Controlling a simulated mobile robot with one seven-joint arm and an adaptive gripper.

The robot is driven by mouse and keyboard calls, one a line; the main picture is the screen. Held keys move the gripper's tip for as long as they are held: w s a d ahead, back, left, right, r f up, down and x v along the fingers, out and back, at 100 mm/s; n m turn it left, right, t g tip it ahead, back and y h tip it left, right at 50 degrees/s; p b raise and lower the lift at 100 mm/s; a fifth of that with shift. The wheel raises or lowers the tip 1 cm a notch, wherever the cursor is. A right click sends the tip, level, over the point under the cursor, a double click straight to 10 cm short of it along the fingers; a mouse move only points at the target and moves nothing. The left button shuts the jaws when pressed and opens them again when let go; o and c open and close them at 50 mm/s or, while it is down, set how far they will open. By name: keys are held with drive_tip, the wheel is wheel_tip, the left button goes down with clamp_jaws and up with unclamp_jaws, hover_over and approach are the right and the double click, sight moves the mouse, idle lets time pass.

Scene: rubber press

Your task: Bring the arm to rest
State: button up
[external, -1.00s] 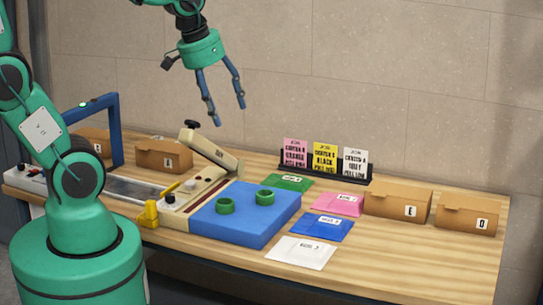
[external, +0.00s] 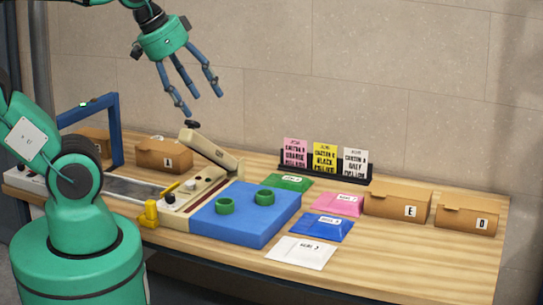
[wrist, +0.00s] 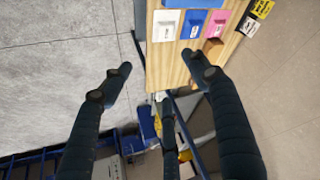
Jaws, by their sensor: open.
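My gripper (external: 190,97) is open and empty, raised high above the back left of the workbench in the external view. Its three dark blue fingers are spread and point down to the right. In the wrist view my gripper (wrist: 160,85) shows its fingers apart with nothing between them. My green arm reaches up out of the top of the external view, so part of it is hidden.
Below stands a press (external: 195,185) with its lid raised, beside a blue block (external: 240,228) bearing two green rings. Coloured packets, cardboard boxes (external: 398,205) and a card rack (external: 325,173) cover the right side. A blue frame (external: 115,130) rises at left. Air around my gripper is clear.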

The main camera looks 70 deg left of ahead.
wheel_tip(320, 180, down, 7)
drive_tip(key=b, duration=0.6)
drive_tip(key=shift+b, duration=0.4)
idle(0.8)
